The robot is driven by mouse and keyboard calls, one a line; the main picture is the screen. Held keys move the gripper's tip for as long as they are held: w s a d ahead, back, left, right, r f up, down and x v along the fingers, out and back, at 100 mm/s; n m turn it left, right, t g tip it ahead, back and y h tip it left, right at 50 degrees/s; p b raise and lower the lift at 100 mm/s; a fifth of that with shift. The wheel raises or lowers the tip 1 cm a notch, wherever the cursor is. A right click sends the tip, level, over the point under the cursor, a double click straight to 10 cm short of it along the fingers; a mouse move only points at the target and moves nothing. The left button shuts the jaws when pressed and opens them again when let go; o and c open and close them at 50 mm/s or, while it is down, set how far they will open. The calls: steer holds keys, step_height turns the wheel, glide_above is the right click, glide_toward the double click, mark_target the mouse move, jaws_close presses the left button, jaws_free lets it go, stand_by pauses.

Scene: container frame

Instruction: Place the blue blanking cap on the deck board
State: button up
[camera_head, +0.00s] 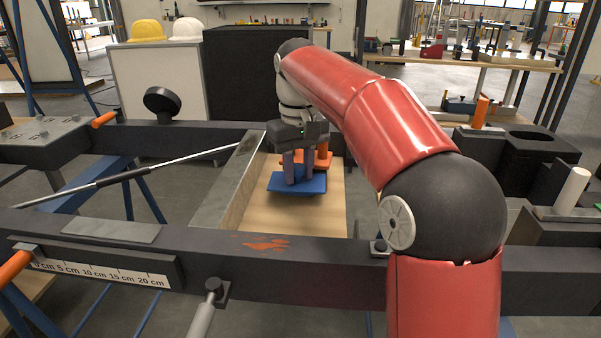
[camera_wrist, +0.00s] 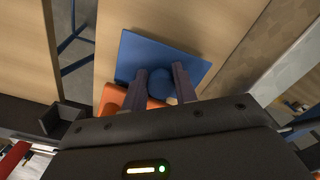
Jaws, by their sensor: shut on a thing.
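The blue blanking cap (camera_head: 285,189) is a flat square plate with a round knob in the middle. It also shows in the wrist view (camera_wrist: 135,55). My gripper (camera_head: 298,170) is shut on the cap's knob, one finger on each side, seen in the wrist view too (camera_wrist: 161,78). The plate is about level, over the far half of the pale wooden deck board (camera_head: 295,214). I cannot tell whether it touches the board. The board lies within the dark frame. An orange object (camera_head: 322,158) is just behind the cap, partly hidden by my gripper.
A dark frame beam (camera_head: 330,253) with orange marks crosses in front of the board. A grey metal strip (camera_head: 228,190) runs along the board's left. A thin strut (camera_head: 120,177) slants in from the left. A black block (camera_head: 255,75) stands behind. The board's near half is bare.

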steer(key=shift+d+f, duration=0.2)
steer(key=shift+f, duration=0.5)
steer(key=o, duration=1)
steer(key=shift+f, duration=0.15)
